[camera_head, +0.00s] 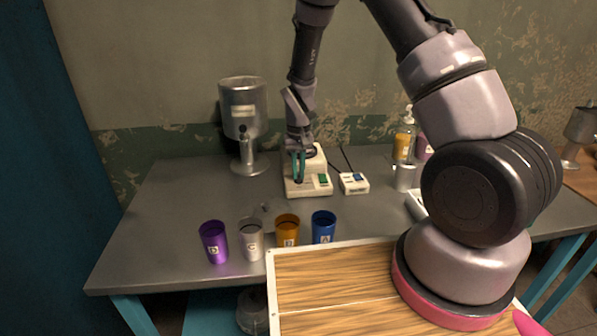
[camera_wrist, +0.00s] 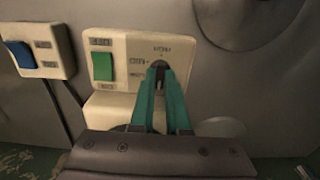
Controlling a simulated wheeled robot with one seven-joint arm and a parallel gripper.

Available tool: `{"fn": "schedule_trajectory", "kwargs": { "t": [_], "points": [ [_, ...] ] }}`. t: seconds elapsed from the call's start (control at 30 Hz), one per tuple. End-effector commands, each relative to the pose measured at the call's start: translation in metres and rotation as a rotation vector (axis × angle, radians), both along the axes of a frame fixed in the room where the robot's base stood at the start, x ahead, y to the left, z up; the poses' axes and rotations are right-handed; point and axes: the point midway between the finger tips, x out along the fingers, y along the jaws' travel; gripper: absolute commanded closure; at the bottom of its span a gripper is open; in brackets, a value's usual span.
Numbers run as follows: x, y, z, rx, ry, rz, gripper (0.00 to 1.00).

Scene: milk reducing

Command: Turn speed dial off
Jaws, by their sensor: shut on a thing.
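A cream-coloured device (camera_head: 307,189) stands on the grey table; in the wrist view its panel (camera_wrist: 128,48) has a green switch (camera_wrist: 102,66) and a dark speed dial (camera_wrist: 160,65) with small printed markings around it. My gripper (camera_head: 299,179) reaches down onto the device's panel. In the wrist view its two teal fingers (camera_wrist: 167,78) are shut on the dial, one on each side. The fingers hide most of the dial, so its exact setting cannot be read.
A small box with a blue switch (camera_head: 354,183) stands right of the device. Purple (camera_head: 214,243), silver (camera_head: 251,241), orange (camera_head: 287,231) and blue (camera_head: 323,228) cups line the front. A metal dispenser (camera_head: 243,105) stands behind left. The table's left side is clear.

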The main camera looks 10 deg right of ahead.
Motion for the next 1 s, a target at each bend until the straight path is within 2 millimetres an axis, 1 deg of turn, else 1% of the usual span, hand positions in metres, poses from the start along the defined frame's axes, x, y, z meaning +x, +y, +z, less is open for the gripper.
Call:
{"fn": "schedule_trajectory", "kwargs": {
  "t": [0.5,0.53,0.57,0.6,0.87,1.0],
  "points": [
    [0.0013,-0.0002,0.0007,0.000,-0.003,0.018,1.00],
    [0.0013,-0.0002,0.0007,0.000,-0.003,0.018,0.75],
    [0.0012,-0.0002,0.0006,0.000,-0.003,0.018,0.63],
    [0.0011,-0.0002,0.0006,0.000,-0.003,0.018,0.56],
    [0.0004,0.0000,0.0003,0.000,-0.001,0.017,0.56],
    [0.0010,0.0003,0.0078,0.001,-0.003,0.018,0.56]
  ]
}}
